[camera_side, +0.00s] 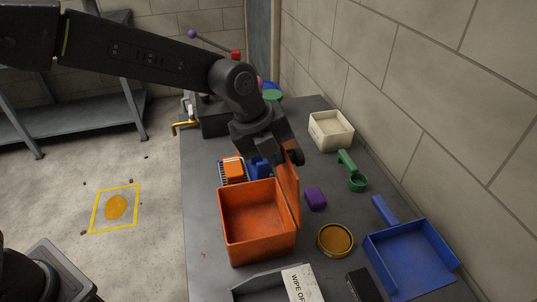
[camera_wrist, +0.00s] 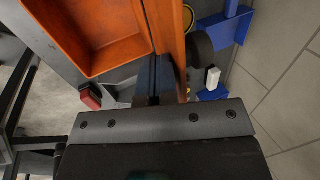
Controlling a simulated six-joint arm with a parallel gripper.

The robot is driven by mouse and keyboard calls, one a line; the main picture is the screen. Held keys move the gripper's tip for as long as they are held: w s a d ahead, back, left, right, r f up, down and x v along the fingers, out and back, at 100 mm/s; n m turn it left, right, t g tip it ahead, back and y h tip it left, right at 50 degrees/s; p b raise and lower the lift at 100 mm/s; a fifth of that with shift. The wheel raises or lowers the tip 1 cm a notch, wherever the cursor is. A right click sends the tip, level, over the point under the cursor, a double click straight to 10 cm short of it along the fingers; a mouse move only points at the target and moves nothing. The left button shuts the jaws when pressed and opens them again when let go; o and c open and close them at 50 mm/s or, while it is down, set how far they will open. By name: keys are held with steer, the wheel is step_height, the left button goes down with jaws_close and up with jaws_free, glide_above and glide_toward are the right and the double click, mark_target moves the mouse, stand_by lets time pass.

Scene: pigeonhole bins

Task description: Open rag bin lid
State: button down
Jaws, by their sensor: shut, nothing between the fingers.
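The orange rag bin (camera_side: 262,254) stands on the grey bench with its top open and its inside bare. Its orange lid (camera_side: 289,192) stands about upright along the bin's right side. The bin (camera_wrist: 90,72) and the lid's edge (camera_wrist: 171,25) also show in the wrist view. My gripper (camera_side: 284,161) is at the lid's far end, pointing down. In the wrist view its fingers (camera_wrist: 155,80) are together, with nothing between them, close alongside the lid. I cannot tell whether they touch it. The fingertips are partly hidden in the side view.
To the right lie a purple block (camera_side: 315,199), a green scoop (camera_side: 355,177), a round yellow tin (camera_side: 335,240) and a blue dustpan (camera_side: 412,257). A cream bin (camera_side: 331,130) stands behind. A labelled grey tray (camera_side: 262,290) is in front. A wall bounds the right.

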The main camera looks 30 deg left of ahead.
steer(key=shift+w+d+r, duration=0.2)
steer(key=shift+w+d, duration=0.45)
steer(key=shift+s+a, duration=0.1)
steer(key=s+a+f+v, duration=0.1)
steer(key=v, duration=1.1)
steer(key=s+a+r+n+y, duration=0.1)
steer(key=s+a+r+n, duration=0.1)
steer(key=s+a+n, duration=0.45)
steer(key=s+a+f+n+t+y, duration=0.1)
steer(key=s+a+f+n, duration=0.1)
steer(key=s+a+n, duration=0.4)
steer(key=s+a+f+n+t+y, duration=0.1)
steer(key=s+a+f+n, duration=0.2)
steer(key=s+a+n, duration=0.4)
steer(key=n, duration=0.7)
